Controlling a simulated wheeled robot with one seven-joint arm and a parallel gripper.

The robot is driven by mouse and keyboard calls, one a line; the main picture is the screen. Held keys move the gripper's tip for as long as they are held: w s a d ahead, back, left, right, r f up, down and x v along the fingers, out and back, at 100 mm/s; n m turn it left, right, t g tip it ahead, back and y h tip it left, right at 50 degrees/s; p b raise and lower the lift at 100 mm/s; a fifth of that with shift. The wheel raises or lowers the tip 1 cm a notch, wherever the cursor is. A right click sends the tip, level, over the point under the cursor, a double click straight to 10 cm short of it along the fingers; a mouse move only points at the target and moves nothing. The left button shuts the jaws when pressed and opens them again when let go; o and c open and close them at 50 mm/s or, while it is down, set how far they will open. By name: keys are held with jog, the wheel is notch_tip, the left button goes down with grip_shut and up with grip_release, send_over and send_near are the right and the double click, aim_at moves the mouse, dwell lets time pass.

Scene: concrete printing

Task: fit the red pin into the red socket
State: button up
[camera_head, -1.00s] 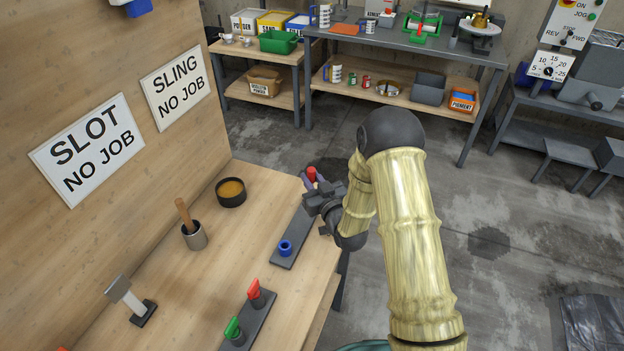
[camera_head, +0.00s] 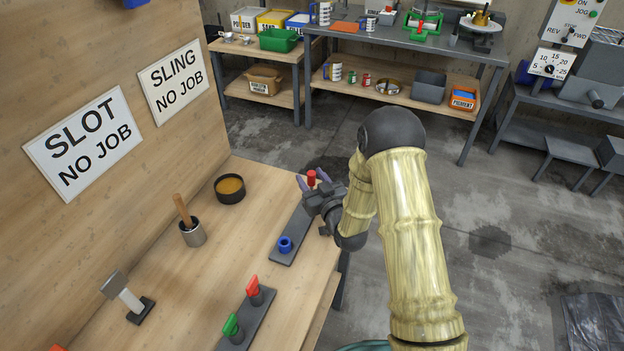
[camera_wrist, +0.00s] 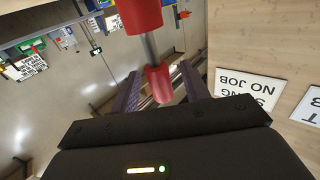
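The red pin (camera_head: 311,175) stands at the far end of a dark slab (camera_head: 285,254) on the wooden bench. In the wrist view its red head (camera_wrist: 158,83) sits between my fingers, with a gap on both sides. A grey shaft (camera_wrist: 150,46) runs from the head to a wider red body, apparently the red socket (camera_wrist: 139,14), cut off by the frame's top edge. I cannot tell how deep the shaft sits. My gripper (camera_head: 313,181) is open around the head; it also shows in the wrist view (camera_wrist: 158,80).
A blue socket (camera_head: 285,244) is on the slab's near end. A rack with a red piece (camera_head: 254,290) and a green piece (camera_head: 232,328) stands nearer. A cup with a wooden handle (camera_head: 192,233), a black bowl (camera_head: 230,190) and a wall panel (camera_head: 60,230) lie to the left.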

jog(key=b+v, duration=0.1)
jog(key=v, duration=0.4)
jog(key=b+v, duration=0.2)
jog(key=v, duration=0.4)
jog(key=shift+s+d+f, duration=0.15)
jog(key=shift+s+f, duration=0.05)
jog(key=shift+s, duration=0.1)
jog(key=p+v, duration=0.3)
jog(key=p, duration=0.3)
jog(key=shift+s+d+p, duration=0.15)
jog(key=shift+p, duration=0.2)
jog(key=shift+s+d+p, duration=0.3)
jog(key=shift+s+p, duration=0.05)
jog(key=shift+s, duration=0.05)
jog(key=shift+s+d+r+p, duration=0.15)
jog(key=shift+s+d+p, duration=0.05)
jog(key=shift+s+p, duration=0.45)
jog(key=shift+w, duration=0.1)
